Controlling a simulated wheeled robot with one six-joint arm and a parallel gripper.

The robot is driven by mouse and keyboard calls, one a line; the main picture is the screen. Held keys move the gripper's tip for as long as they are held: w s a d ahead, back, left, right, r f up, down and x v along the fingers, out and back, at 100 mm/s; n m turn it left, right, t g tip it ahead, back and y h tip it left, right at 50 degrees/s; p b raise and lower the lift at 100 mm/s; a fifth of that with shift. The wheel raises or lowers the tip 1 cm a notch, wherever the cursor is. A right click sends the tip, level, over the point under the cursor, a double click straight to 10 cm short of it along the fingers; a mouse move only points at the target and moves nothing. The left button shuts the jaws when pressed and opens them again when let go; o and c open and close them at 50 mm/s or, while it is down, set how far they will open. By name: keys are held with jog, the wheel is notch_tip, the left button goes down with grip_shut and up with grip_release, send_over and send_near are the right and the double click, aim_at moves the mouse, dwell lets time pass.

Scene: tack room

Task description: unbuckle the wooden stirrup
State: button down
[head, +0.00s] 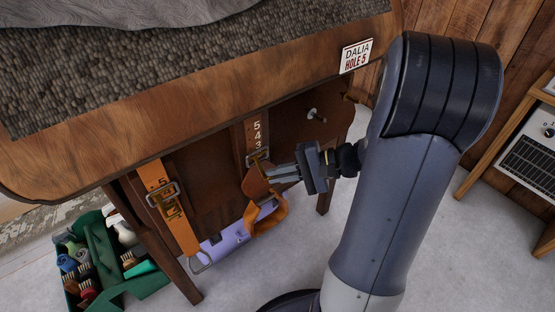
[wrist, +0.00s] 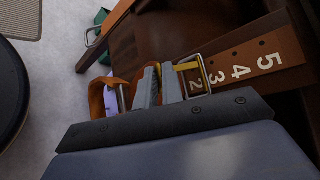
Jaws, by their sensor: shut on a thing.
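The brown stirrup strap (head: 256,133), numbered 5, 4, 3, hangs from the stand's side; it also shows in the wrist view (wrist: 255,62) with a 2 inside the frame of its buckle. The tan wooden stirrup (head: 268,222) hangs below as a loop. My gripper (head: 272,173) comes from the right, just below the buckle, shut on the strap's brown lower part (head: 254,186). In the wrist view my fingers (wrist: 159,84) are close together beside the buckle; what lies between them is mostly hidden.
An orange strap (head: 181,224) with its own buckle and metal stirrup (head: 201,264) hangs at left. A green grooming box (head: 118,277) and a lilac box (head: 222,241) stand on the floor below. A metal peg (head: 314,114) sticks out right of the numbered strap.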

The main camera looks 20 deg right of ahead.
jog(key=r+m+g+h+p, duration=0.1)
jog(key=r+m+g+p, duration=0.1)
jog(key=p, duration=0.5)
jog(key=r+m+g+h+p, duration=0.1)
jog(key=r+g+h+p, duration=0.1)
jog(key=p, duration=0.5)
jog(key=shift+w+r+m+g, duration=0.2)
jog(key=shift+r+m+g, duration=0.2)
jog(key=shift+r+g, duration=0.15)
jog(key=shift+p, duration=0.45)
jog(key=shift+f+g, duration=0.1)
jog(key=shift+g, duration=0.15)
jog(key=c, duration=1.6)
grip_release()
jog(key=shift+o, duration=0.2)
jog(key=v, duration=1)
jog(key=shift+d+r+p, duration=0.2)
jog(key=shift+r+p, duration=0.1)
